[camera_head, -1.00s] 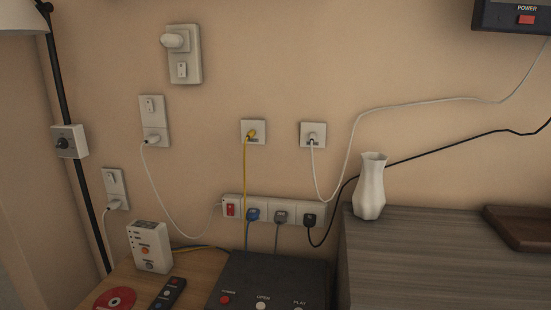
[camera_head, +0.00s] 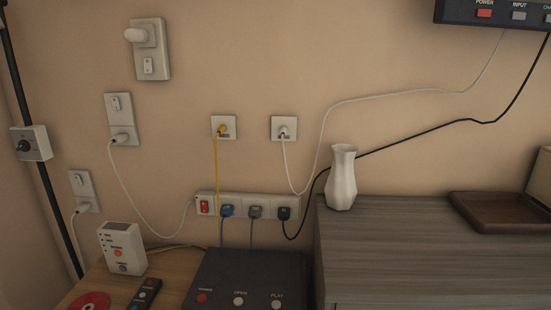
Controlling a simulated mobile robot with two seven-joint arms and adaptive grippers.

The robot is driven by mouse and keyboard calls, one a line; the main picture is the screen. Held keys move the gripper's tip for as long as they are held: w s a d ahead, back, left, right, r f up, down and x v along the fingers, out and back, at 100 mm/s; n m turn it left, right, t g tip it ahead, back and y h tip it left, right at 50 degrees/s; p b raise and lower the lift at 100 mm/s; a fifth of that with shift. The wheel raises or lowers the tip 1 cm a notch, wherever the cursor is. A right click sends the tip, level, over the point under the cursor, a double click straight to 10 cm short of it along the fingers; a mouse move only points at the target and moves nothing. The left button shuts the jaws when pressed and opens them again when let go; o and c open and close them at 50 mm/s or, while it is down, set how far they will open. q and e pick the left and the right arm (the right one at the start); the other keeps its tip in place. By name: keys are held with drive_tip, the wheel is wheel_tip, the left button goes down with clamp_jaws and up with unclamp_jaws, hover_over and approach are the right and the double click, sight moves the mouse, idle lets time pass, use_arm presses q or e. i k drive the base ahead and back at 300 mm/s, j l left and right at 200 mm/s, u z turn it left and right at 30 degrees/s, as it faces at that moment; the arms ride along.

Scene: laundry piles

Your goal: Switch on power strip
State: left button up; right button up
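The white power strip (camera_head: 246,200) is fixed to the wall, low, above the black box and left of the dresser. Its red switch (camera_head: 204,207) is at its left end; whether it is on or off is too small to tell. A blue plug (camera_head: 227,210), a grey plug (camera_head: 256,211) and a black plug (camera_head: 283,213) sit in its sockets. A white cord runs from its left end up to a wall socket (camera_head: 122,139). Neither of my grippers is in view.
A black box (camera_head: 245,277) with buttons, a white device (camera_head: 122,248), a remote (camera_head: 145,293) and a red disc (camera_head: 90,302) lie on the wooden table below. A white vase (camera_head: 341,178) and brown tray (camera_head: 500,211) stand on the grey dresser (camera_head: 430,250).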

sight(204, 204)
drive_tip(key=j+z, duration=0.1)
drive_tip(key=j, duration=0.3)
drive_tip(key=j+z, duration=0.15)
drive_tip(key=j, duration=0.3)
drive_tip(key=k+j+z, duration=0.1)
drive_tip(key=j, duration=0.3)
drive_tip(key=j+z, duration=0.15)
drive_tip(key=j, duration=0.25)
drive_tip(key=k+j+z, duration=0.1)
drive_tip(key=j, duration=0.3)
drive_tip(key=k+j+z, duration=0.15)
drive_tip(key=j, duration=0.25)
drive_tip(key=k+j+z, duration=0.1)
drive_tip(key=j, duration=0.3)
drive_tip(key=k+j+z, duration=0.15)
drive_tip(key=j, duration=0.25)
drive_tip(key=i+j+z, duration=0.1)
drive_tip(key=z, duration=1.15)
drive_tip(key=i+j, duration=0.05)
